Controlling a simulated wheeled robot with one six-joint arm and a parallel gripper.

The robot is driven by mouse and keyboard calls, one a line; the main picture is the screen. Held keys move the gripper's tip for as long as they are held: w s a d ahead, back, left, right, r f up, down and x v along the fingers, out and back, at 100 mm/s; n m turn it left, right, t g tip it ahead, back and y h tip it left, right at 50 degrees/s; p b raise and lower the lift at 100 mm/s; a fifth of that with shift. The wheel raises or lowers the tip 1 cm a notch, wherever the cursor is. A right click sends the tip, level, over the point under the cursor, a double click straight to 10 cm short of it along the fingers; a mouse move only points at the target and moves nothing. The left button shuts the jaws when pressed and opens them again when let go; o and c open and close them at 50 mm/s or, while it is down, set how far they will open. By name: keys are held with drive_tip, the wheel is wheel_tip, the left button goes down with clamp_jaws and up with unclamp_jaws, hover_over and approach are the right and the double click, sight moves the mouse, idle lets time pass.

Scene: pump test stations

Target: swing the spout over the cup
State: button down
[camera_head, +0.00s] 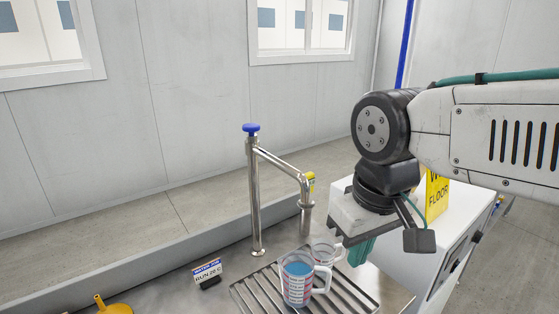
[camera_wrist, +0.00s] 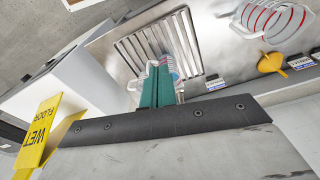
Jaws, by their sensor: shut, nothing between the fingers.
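The spout (camera_head: 283,167) is a shiny metal pipe on an upright post (camera_head: 254,205) with a blue knob on top. It reaches right and bends down, its end just above the cups in the picture. I cannot tell whether it is exactly over either one. A clear measuring cup (camera_head: 297,282) with blue content and red marks stands on the slatted grate. A second clear cup (camera_head: 324,254) stands behind it, partly hidden. My gripper (camera_head: 358,255) is right of the cups and spout, apart from the spout, its teal fingers (camera_wrist: 156,86) shut and empty, pointing down.
The metal grate (camera_head: 252,297) lies on a steel counter. A small label stand (camera_head: 207,272) and a yellow funnel (camera_head: 114,309) are at left. A white cabinet (camera_head: 394,253) and a yellow wet-floor sign (camera_head: 436,195) are at right.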

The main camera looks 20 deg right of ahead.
drive_tip(key=c, duration=1.7)
unclamp_jaws()
drive_tip(key=shift+r, duration=0.1)
drive_tip(key=o, duration=0.4)
drive_tip(key=w+r+n, duration=0.1)
drive_tip(key=w+r, duration=0.5)
drive_tip(key=w, duration=0.3)
drive_tip(key=shift+w+r+g+h, duration=0.3)
drive_tip(key=shift+w+r+h, duration=0.05)
drive_tip(key=shift+w+h, duration=0.05)
drive_tip(key=n+h, duration=0.1)
approach(281, 162)
drive_tip(key=f, duration=0.5)
drive_tip(key=d+f, duration=0.1)
drive_tip(key=f, duration=0.2)
drive_tip(key=shift+w+d+f, duration=0.15)
drive_tip(key=shift+w+f, duration=0.1)
drive_tip(key=shift+f, duration=0.05)
clamp_jaws()
